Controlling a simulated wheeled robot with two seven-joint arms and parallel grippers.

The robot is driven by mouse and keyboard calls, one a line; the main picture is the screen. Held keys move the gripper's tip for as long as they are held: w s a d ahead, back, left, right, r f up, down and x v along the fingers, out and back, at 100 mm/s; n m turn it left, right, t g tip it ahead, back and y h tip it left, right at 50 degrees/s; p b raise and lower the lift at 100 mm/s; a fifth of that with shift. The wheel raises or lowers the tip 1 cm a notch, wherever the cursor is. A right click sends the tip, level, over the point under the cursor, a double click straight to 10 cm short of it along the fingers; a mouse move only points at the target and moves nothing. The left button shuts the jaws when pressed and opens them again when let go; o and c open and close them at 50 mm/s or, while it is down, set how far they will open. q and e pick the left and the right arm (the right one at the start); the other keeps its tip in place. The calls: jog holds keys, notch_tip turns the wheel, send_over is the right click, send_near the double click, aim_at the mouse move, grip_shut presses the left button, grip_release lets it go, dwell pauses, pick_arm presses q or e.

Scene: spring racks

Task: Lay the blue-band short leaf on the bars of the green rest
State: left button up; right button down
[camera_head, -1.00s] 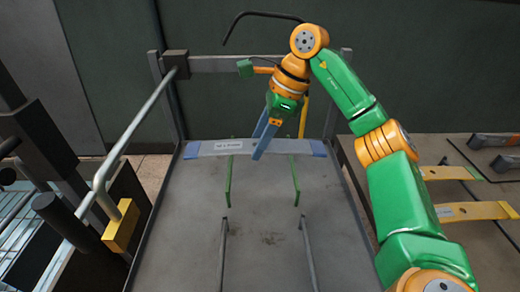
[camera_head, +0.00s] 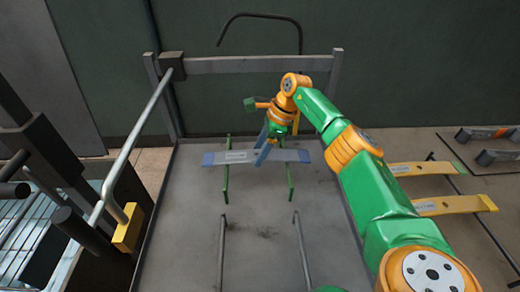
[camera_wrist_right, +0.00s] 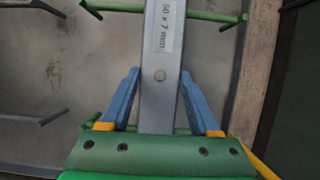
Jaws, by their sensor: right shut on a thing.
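The blue-band short leaf (camera_head: 238,157) is a flat grey bar with blue ends and a white label. It lies level across the two green bars of the green rest (camera_head: 290,178). I cannot tell if it touches them. My left gripper is not in view.
Two grey bars (camera_head: 304,250) stand nearer on the same table (camera_head: 260,265). Yellow leaves (camera_head: 455,204) lie on a rack at the right. A bent rail with a yellow block (camera_head: 128,228) is at the left. A grey crossbar (camera_head: 260,65) stands behind.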

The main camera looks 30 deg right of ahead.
jog(key=shift+f, duration=0.25)
jog(key=shift+f, duration=0.1)
jog(key=c, duration=0.5)
grip_release()
jog(key=shift+f, duration=0.1)
jog(key=o, duration=0.4)
jog(key=shift+s, duration=0.1)
jog(key=shift+a, duration=0.1)
